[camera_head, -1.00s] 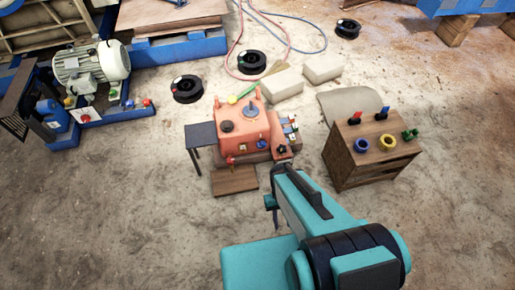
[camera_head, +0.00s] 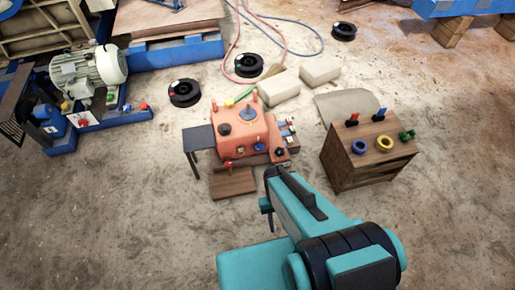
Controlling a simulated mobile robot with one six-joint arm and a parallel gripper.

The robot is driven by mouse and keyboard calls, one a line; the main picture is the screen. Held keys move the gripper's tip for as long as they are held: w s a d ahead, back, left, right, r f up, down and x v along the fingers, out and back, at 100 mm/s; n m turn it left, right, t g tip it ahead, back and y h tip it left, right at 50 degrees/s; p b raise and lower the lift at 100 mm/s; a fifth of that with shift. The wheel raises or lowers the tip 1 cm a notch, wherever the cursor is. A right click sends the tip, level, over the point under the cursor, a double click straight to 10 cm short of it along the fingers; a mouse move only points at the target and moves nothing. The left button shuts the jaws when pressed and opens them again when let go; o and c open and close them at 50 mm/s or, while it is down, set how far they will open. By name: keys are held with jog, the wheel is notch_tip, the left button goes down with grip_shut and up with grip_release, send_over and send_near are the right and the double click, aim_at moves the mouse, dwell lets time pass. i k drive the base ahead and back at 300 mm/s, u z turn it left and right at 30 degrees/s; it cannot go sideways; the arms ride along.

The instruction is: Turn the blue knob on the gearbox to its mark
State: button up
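The gearbox (camera_head: 236,137) is an orange-red housing with a dark cap and a grey fitting on top, standing on the concrete floor in the middle of the view. The blue knob (camera_head: 259,146) is small and sits on its front face, right of a small pale plate; its mark is too small to make out. My gripper (camera_head: 267,208) is in front of and below the gearbox, apart from it. Only its dark tip shows past my teal arm, so its opening cannot be seen.
A wooden cabinet (camera_head: 350,158) with coloured rings and handles stands right of the gearbox. A dark side table (camera_head: 198,138) stands at its left and a wooden board (camera_head: 232,183) lies in front. A motor (camera_head: 88,72) is at far left. The floor at front left is free.

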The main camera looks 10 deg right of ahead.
aim_at(259, 147)
jog(key=z, duration=0.9)
jog(key=k, duration=0.15)
jog(key=u, duration=2.75)
jog(key=i, duration=0.7)
jog(key=z, duration=2.45)
jog(key=i, duration=0.1)
jog(key=u, duration=1.35)
